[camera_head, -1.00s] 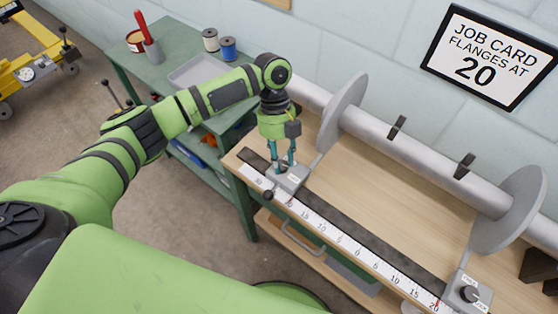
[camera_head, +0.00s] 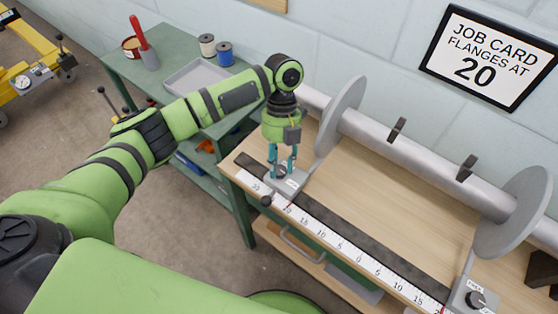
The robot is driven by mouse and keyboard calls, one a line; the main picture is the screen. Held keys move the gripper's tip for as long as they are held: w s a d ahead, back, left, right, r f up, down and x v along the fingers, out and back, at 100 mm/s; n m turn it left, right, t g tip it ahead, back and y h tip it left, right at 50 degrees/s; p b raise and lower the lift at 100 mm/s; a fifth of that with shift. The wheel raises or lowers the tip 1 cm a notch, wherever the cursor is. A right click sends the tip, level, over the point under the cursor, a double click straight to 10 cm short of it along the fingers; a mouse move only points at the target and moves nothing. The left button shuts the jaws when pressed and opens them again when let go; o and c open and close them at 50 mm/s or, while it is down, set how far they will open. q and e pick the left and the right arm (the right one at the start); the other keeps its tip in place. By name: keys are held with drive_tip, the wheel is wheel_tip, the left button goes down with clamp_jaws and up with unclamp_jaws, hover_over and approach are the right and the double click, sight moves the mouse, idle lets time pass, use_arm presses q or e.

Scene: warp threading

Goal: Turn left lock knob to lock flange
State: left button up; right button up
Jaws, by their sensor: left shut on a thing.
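The left flange (camera_head: 341,116) is a grey disc on the long roller (camera_head: 425,163). Its arm runs down to a small grey slider block (camera_head: 290,187) on the ruler rail, near the scale's far-left 20 mark. My left gripper (camera_head: 281,172) points down over this block, shut on the left lock knob, which its fingers mostly hide. I cannot read which way the knob points. A black ball lever (camera_head: 266,201) sticks out from the block's front. The right flange (camera_head: 513,212) has a similar block with a black knob (camera_head: 474,299) at the lower right. My right gripper is not in view.
A ruler scale (camera_head: 345,248) runs along the wooden bench's (camera_head: 385,228) front edge. A job card (camera_head: 493,56) on the wall reads flanges at 20. A green cart (camera_head: 165,52) with a tray (camera_head: 200,77), spools and a red-handled tool stands left of the bench.

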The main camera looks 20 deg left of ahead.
use_arm(q)
drive_tip(key=shift+d+r, duration=0.1)
drive_tip(key=o, duration=1.1)
drive_tip(key=v, duration=1.2)
